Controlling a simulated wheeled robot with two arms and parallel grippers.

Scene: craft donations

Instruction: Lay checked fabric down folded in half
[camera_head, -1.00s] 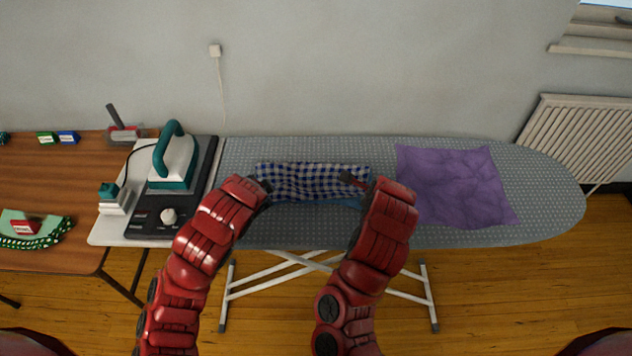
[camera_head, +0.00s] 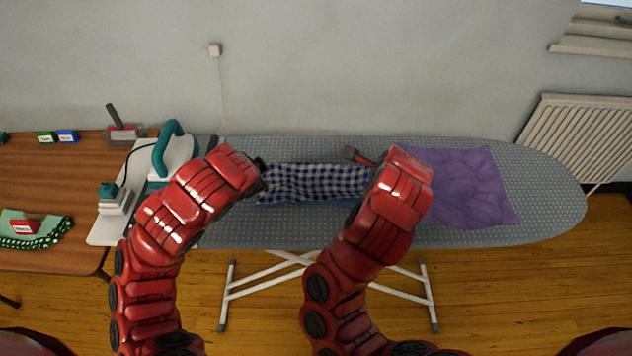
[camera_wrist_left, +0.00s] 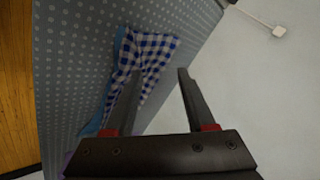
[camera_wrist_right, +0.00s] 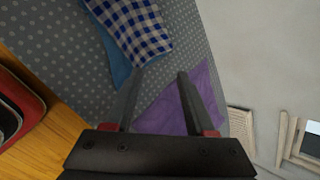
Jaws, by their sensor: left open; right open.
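The blue and white checked fabric (camera_head: 312,183) lies on the ironing board, folded into a narrow strip, with a plain blue edge showing along its near side. It also shows in the left wrist view (camera_wrist_left: 152,52) and in the right wrist view (camera_wrist_right: 138,25). My left gripper (camera_head: 262,165) is open and empty at the fabric's left end; its fingers (camera_wrist_left: 158,82) show apart in the left wrist view. My right gripper (camera_head: 352,154) is open and empty by the fabric's far right corner; its fingers (camera_wrist_right: 161,80) show apart. My right arm hides part of the fabric's right end.
A wrinkled purple cloth (camera_head: 470,185) lies on the grey dotted ironing board (camera_head: 540,190) to the right. A teal and white iron (camera_head: 172,155) stands at the board's left, partly behind my left arm. A wooden table (camera_head: 50,180) with small boxes is at far left.

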